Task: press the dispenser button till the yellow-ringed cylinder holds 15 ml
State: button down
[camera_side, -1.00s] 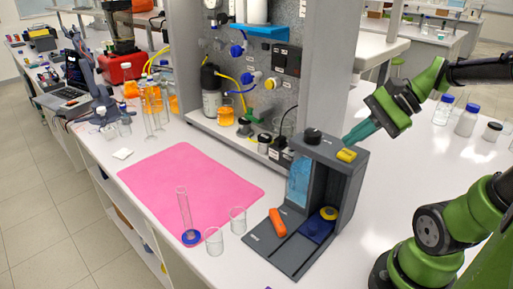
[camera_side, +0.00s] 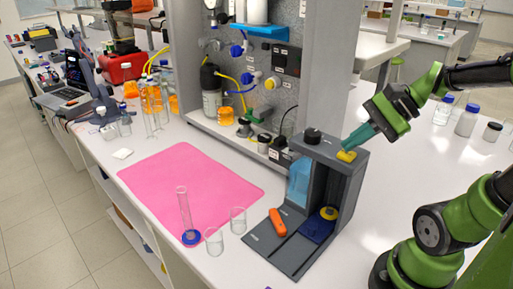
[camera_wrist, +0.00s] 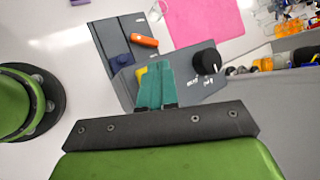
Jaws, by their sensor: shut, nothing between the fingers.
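The dark grey dispenser (camera_side: 355,185) stands on the bench, with a yellow button (camera_side: 347,156) on top. My gripper (camera_side: 346,149), with teal fingers, is shut and empty, its tips right at the button; I cannot tell whether they press it. In the wrist view the fingers (camera_wrist: 156,72) cover most of the button (camera_wrist: 141,73). A yellow ring (camera_side: 329,213) shows on the blue pad (camera_side: 317,229) in the dispenser's bay. The clear wall of a cylinder and any liquid level there cannot be made out. Blue liquid (camera_side: 299,182) shows in the dispenser's tank.
A blue-based clear cylinder (camera_side: 184,212) stands on the pink mat (camera_side: 165,176), with two glass beakers (camera_side: 214,241) nearby. An orange piece (camera_side: 277,222) lies on the dispenser's base. A black knob (camera_side: 312,136) sits on its top. A grey panel stands behind.

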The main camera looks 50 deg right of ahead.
aim_at(352, 153)
jog(key=shift+f, duration=0.45)
dwell(0.3)
jog(key=shift+r, duration=1)
jog(key=shift+r, duration=2.5)
